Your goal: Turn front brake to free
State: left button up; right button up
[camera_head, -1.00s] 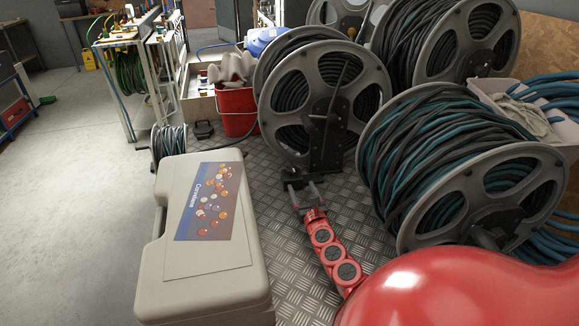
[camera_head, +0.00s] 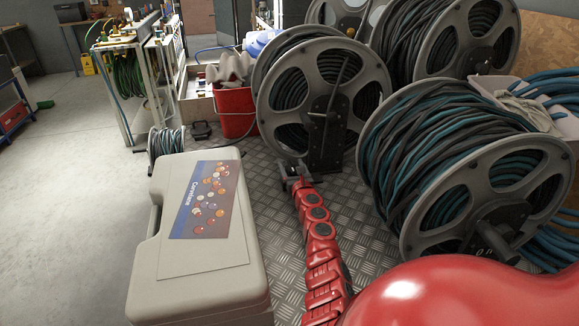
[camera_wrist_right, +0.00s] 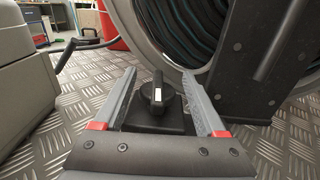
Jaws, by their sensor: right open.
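The front brake (camera_wrist_right: 157,98) is a dark knob with an upright lever and a small white mark, on a dark block on the floor plate. In the right wrist view it shows between the fingers of my right gripper (camera_wrist_right: 158,90), which is open, with a finger on each side. I cannot tell whether the fingers touch it. In the head view my right gripper (camera_head: 291,172) is low in front of the middle hose reel (camera_head: 322,90) and largely covers the brake. The reel's dark stand (camera_head: 326,135) rises just behind. My left gripper is not in view.
A beige case (camera_head: 205,235) stands left of my right arm. A large reel with teal and black hose (camera_head: 450,150) stands to the right. A red bucket (camera_head: 237,112) and a small reel (camera_head: 165,142) are further back. Bare checker plate (camera_head: 275,215) shows between case and arm.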

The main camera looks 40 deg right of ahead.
jog(key=shift+b+x, duration=0.35)
jog(key=shift+x, duration=0.65)
jog(key=shift+w+a, duration=0.1)
grip_shut()
